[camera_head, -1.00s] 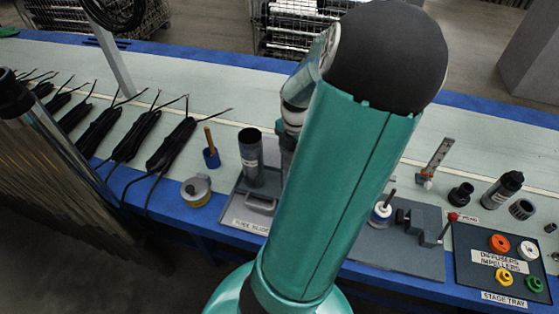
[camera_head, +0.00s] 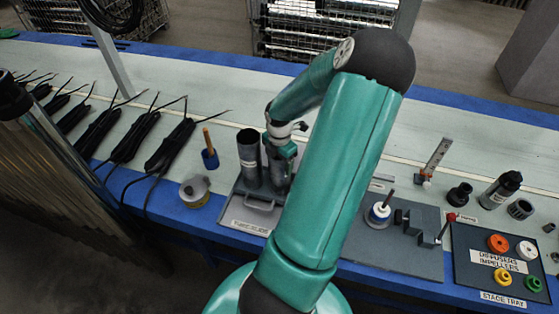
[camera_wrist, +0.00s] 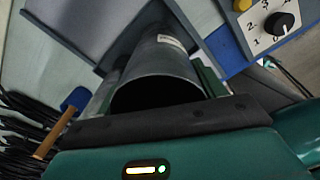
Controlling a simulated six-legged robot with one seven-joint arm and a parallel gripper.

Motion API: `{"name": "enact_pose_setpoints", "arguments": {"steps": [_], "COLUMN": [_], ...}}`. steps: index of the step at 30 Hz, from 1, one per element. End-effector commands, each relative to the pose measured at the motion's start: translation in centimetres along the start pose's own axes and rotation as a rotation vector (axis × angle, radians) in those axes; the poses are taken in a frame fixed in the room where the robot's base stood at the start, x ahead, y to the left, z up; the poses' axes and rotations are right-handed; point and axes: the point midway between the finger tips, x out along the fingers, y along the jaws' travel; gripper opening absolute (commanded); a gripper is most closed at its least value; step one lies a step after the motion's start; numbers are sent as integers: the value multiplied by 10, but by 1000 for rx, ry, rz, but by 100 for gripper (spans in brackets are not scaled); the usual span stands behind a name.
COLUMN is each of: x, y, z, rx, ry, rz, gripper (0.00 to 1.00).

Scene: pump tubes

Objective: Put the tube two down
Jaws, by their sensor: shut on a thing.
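My gripper (camera_head: 285,150) is at the right part of the slot tray and is shut on a dark grey tube (camera_head: 277,174). This tube is upright beside another standing dark tube (camera_head: 250,158). In the wrist view the held tube (camera_wrist: 160,68) shows its open dark mouth, with a green finger (camera_wrist: 208,78) along its right side. The grey slot tray (camera_head: 237,210) has a front handle and a label. The tube's lower end is hidden in the wrist view, so I cannot tell if it is fully seated.
Black cable bundles (camera_head: 175,143) lie farther left. A vise (camera_head: 418,222) and the stage tray (camera_head: 470,275) with coloured rings are at right.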

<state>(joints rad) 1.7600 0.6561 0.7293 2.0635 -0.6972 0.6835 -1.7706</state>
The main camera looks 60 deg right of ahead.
Motion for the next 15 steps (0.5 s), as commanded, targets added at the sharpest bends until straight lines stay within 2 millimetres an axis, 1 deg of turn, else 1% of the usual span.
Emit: {"name": "enact_pose_setpoints", "arguments": {"steps": [8, 9, 11, 12, 15], "x": [2, 2, 2, 2, 2], "y": [1, 0, 0, 0, 0], "z": [0, 0, 0, 0, 0], "rx": [-1, -1, -1, 0, 0], "ry": [-1, 0, 0, 0, 0], "rz": [0, 0, 0, 0, 0], "gripper": [36, 77, 89, 91, 91]}}
